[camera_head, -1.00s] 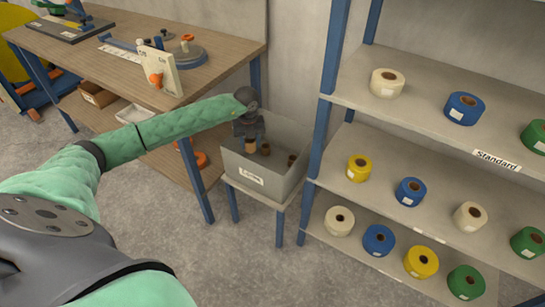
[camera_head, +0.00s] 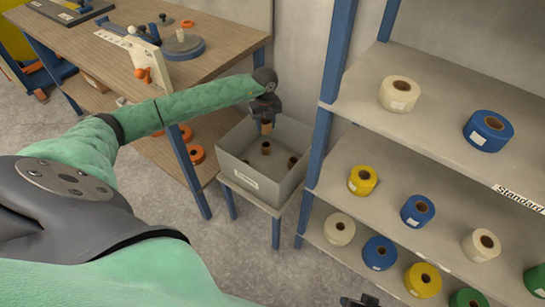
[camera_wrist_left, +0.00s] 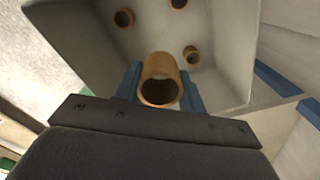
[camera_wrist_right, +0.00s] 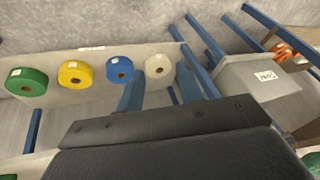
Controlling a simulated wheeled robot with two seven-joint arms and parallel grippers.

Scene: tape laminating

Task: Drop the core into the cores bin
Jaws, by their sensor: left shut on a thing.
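My left gripper (camera_head: 266,116) is shut on a brown cardboard core (camera_head: 266,127) over the grey cores bin (camera_head: 246,178). In the left wrist view the core (camera_wrist_left: 160,80) sits between the blue fingers, its open end facing the camera. Several other cores lie inside the bin, such as one core (camera_wrist_left: 191,55) on its floor. The held core appears apart from them. In the right wrist view my right gripper (camera_wrist_right: 158,88) has its fingers apart with nothing between them. The bin (camera_wrist_right: 258,76) is at the right there.
A shelf rack (camera_head: 390,125) with white, blue, yellow and green tape rolls stands right of the bin, its blue post (camera_head: 325,135) close by. A wooden workbench (camera_head: 235,38) with fixtures stands to the left. Orange rings (camera_head: 196,154) lie on its lower shelf.

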